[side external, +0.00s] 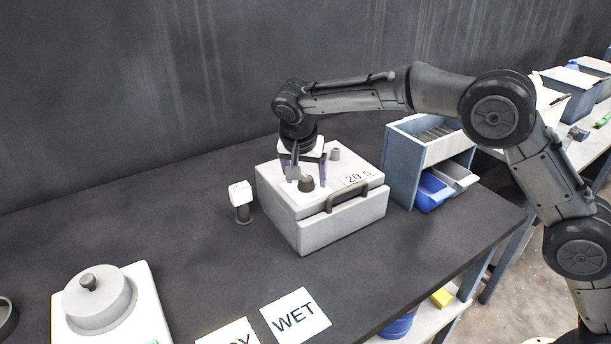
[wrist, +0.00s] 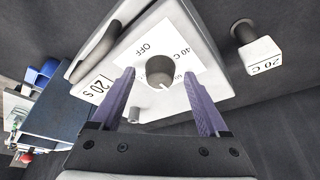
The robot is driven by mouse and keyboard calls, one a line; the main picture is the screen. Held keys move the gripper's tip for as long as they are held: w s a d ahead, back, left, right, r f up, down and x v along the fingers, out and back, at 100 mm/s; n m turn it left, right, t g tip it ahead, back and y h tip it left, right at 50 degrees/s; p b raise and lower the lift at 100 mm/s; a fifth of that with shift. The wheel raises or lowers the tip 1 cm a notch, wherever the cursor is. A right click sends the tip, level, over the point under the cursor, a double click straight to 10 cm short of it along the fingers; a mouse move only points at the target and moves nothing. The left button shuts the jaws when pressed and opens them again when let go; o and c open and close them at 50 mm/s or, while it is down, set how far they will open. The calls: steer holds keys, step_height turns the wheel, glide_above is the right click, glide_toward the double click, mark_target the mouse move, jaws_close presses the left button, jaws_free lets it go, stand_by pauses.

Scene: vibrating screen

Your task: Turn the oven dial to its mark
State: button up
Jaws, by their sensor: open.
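The oven is a pale box (side external: 276,196) with a front handle, standing on the dark bench. Its dark round dial (wrist: 159,71) sits on a white plate on top, which reads OFF and 40 C; another label beside the right finger is partly hidden. A small white line shows at the dial's lower right edge. The dial also shows in the side view (side external: 306,184). My gripper (wrist: 159,74) is open, pointing down, with one purple finger on each side of the dial and visible gaps between. I cannot tell the fingertips' exact height.
A post with a white block (wrist: 262,57) reading 20 C stands beside the oven. A short grey peg (side external: 335,153) rises from the oven top, near a 20 s label (side external: 356,178). A blue-grey drawer unit (side external: 401,165) stands to the right.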

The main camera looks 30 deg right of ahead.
jaws_close()
stand_by(0.3)
steer(key=shift+n, duration=0.3)
